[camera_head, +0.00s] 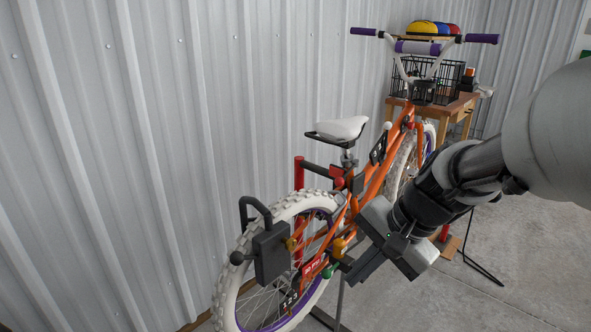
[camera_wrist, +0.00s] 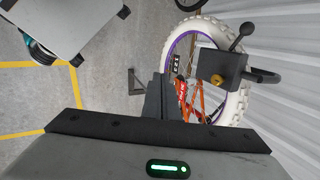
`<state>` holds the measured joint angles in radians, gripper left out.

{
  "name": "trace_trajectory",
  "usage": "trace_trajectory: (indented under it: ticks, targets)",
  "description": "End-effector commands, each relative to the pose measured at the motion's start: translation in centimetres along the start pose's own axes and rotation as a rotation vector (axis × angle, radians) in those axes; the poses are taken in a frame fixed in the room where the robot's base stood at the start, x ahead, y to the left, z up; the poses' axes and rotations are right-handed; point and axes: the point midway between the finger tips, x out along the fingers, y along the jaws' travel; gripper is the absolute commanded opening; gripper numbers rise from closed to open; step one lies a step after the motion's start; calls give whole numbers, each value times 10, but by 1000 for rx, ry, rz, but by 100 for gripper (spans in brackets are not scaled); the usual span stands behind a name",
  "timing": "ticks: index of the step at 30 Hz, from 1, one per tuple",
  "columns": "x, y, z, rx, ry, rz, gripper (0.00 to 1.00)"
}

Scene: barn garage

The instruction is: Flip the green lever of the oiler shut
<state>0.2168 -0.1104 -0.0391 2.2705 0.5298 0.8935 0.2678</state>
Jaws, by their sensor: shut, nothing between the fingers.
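A small green part (camera_head: 328,271), likely the green lever, shows low on the orange bicycle beside a red labelled piece (camera_head: 312,267). I cannot tell the lever's angle, or make out the oiler's outline. My gripper (camera_head: 352,275) is shut and empty, just right of the green part; touching or apart is unclear. In the wrist view, my dark fingers (camera_wrist: 159,100) are together and point toward the bicycle. There, a red piece (camera_wrist: 182,88) shows beside the fingers, and no green lever can be made out.
The bicycle's white rear tyre (camera_head: 228,285) is close by. A dark box (camera_head: 272,252) with a black handle and yellow knob stands beside the wheel; it shows in the wrist view (camera_wrist: 218,68). A corrugated wall (camera_head: 120,150) is behind. Concrete floor (camera_head: 540,260) is open at right.

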Motion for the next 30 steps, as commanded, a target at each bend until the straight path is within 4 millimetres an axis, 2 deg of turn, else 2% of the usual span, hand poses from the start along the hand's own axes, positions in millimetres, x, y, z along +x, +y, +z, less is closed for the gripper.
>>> trace_trajectory:
  ticks: [8,14,18,24,30]
  targets:
    - [58,-8,-67,565,-171,-88,0]
    - [106,6,-120,978,-277,-157,0]
    - [139,23,-152,1242,-339,-203,0]
    - [172,46,-179,1490,-394,-248,0]
    - [183,54,-188,1570,-411,-265,0]
